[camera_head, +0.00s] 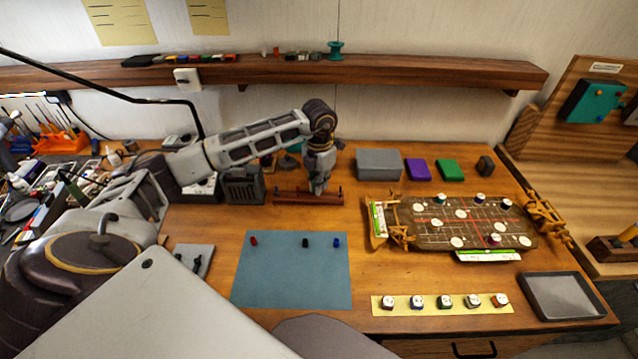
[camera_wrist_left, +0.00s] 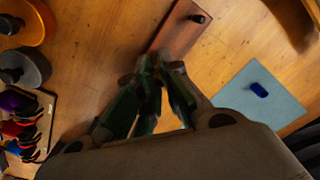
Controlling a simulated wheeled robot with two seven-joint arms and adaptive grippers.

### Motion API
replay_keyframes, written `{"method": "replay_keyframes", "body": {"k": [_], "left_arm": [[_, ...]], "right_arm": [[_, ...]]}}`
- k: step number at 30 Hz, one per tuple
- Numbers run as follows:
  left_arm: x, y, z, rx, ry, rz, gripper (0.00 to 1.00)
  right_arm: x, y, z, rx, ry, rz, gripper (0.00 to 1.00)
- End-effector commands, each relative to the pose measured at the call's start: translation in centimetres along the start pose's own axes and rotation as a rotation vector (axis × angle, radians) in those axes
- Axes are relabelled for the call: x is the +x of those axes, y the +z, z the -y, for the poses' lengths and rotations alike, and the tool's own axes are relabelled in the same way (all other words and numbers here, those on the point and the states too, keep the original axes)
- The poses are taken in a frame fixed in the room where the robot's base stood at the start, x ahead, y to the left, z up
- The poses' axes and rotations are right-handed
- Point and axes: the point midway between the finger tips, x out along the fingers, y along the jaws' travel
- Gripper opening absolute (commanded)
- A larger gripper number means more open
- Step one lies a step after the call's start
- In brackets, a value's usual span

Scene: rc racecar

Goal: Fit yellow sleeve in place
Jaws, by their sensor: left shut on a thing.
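My left gripper (camera_head: 319,188) points down over the dark red-brown wooden bar (camera_head: 300,199), near its right half. The bar has a short dark post near each end, and one post (camera_wrist_left: 198,18) shows in the left wrist view. In the left wrist view my left gripper (camera_wrist_left: 155,68) is shut, its fingertips over the near end of the bar. The yellow sleeve between them is almost wholly hidden, so I cannot tell whether it touches the bar. My right gripper is out of view.
A blue-grey mat (camera_head: 290,280) holds a red piece (camera_head: 254,241), a black piece (camera_head: 305,242) and a blue piece (camera_head: 337,242). A grey box (camera_head: 379,164) stands right of the bar. Table between bar and mat is clear.

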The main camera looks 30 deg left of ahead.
Motion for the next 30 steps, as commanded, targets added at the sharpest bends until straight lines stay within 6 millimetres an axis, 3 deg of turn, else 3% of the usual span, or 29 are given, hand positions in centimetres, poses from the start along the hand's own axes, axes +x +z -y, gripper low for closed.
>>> {"method": "replay_keyframes", "body": {"k": [30], "left_arm": [[1.9, 0.0, 0.0, 0.000, 0.000, -0.001, 0.02]], "right_arm": [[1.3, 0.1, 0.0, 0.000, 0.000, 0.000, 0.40]]}}
